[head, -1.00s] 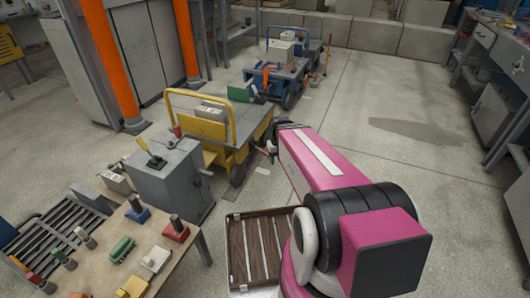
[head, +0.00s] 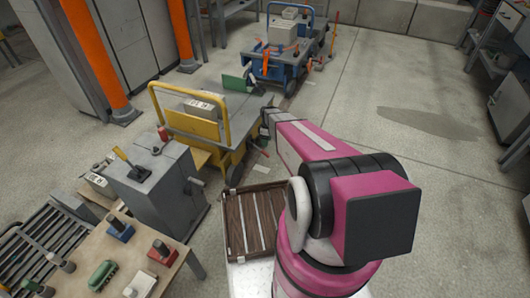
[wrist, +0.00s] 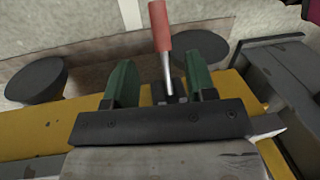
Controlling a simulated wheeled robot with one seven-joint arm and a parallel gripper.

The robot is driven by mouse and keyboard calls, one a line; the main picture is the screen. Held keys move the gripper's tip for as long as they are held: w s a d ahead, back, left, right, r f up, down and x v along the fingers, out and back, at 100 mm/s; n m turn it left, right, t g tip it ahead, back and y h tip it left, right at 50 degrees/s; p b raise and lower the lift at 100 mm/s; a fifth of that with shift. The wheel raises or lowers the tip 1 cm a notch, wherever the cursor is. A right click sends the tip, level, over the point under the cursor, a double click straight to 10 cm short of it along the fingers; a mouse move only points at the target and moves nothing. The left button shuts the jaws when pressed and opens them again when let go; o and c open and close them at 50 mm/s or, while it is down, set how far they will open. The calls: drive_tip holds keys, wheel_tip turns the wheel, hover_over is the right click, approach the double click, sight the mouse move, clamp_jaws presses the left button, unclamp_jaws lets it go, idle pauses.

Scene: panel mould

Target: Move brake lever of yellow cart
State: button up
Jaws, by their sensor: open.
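The yellow cart (head: 212,130) stands left of my arm in the head view, with a grey deck and a yellow push bar. Its brake lever, with a red grip and metal rod, sticks out at its right side (head: 256,148). In the wrist view the lever (wrist: 161,28) rises in the middle, its lower end near the dark bar of my gripper. My gripper (wrist: 160,75) is open, with one green finger on each side of the lever in the picture. I cannot tell whether either finger touches it. In the head view my arm mostly hides the gripper.
A grey lever box (head: 155,190) and a workbench (head: 115,250) with small parts stand at the left. A blue cart (head: 275,65) is behind the yellow one. A slatted brown crate (head: 235,230) lies beside my base.

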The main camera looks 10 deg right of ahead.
sight(265, 152)
drive_tip(key=f, duration=0.3)
drive_tip(key=s+f, duration=0.1)
drive_tip(key=f, duration=0.5)
drive_tip(key=shift+s+a+f, duration=0.1)
drive_tip(key=shift+s+a, duration=0.1)
drive_tip(key=shift+a, duration=0.2)
clamp_jaws()
